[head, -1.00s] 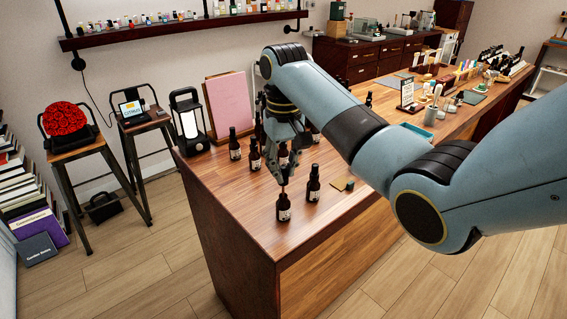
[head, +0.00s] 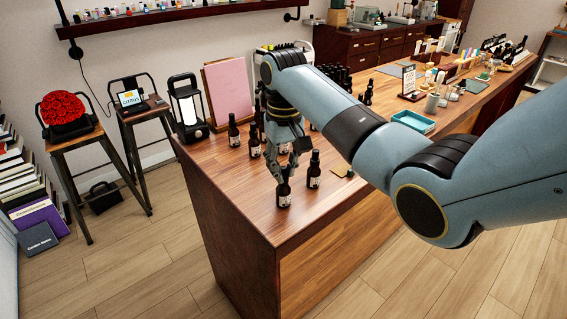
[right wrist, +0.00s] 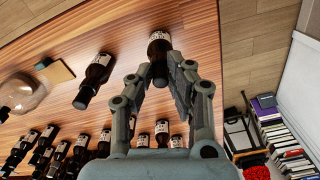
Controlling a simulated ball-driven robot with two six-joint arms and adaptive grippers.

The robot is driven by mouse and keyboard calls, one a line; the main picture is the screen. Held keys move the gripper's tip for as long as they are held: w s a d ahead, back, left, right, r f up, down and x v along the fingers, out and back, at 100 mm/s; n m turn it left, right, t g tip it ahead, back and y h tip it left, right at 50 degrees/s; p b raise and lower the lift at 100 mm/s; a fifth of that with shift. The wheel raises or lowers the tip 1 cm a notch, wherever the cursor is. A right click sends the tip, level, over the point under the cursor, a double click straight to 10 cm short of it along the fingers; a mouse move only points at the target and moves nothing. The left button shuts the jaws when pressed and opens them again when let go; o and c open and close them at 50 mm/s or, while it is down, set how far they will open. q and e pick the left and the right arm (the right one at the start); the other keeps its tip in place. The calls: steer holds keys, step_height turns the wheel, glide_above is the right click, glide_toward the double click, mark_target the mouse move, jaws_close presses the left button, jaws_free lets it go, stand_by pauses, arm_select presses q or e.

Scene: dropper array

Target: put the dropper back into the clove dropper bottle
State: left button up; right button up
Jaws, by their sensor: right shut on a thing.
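A dark brown bottle (head: 284,196) with a pale label stands upright near the front left corner of the wooden counter. It also shows in the right wrist view (right wrist: 159,48); its label is too small to read. My right gripper (head: 287,168) points down over this bottle. Its fingers, seen in the right wrist view (right wrist: 160,78), are shut on the dark dropper (right wrist: 160,74) at the bottle's mouth. The dropper's lower part is hidden, and I cannot tell whether it is fully seated. My left gripper is not in view.
A similar capped bottle (head: 314,172) stands close to the right. Several more bottles (right wrist: 100,72) stand behind. A small tan pad (head: 342,170) lies to the right. A lantern (head: 187,108) and a pink board (head: 229,92) stand at the counter's far left.

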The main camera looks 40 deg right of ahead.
steer(key=o, duration=0.8)
steer(key=shift+c, duration=0.2)
steer(key=shift+r, duration=0.1)
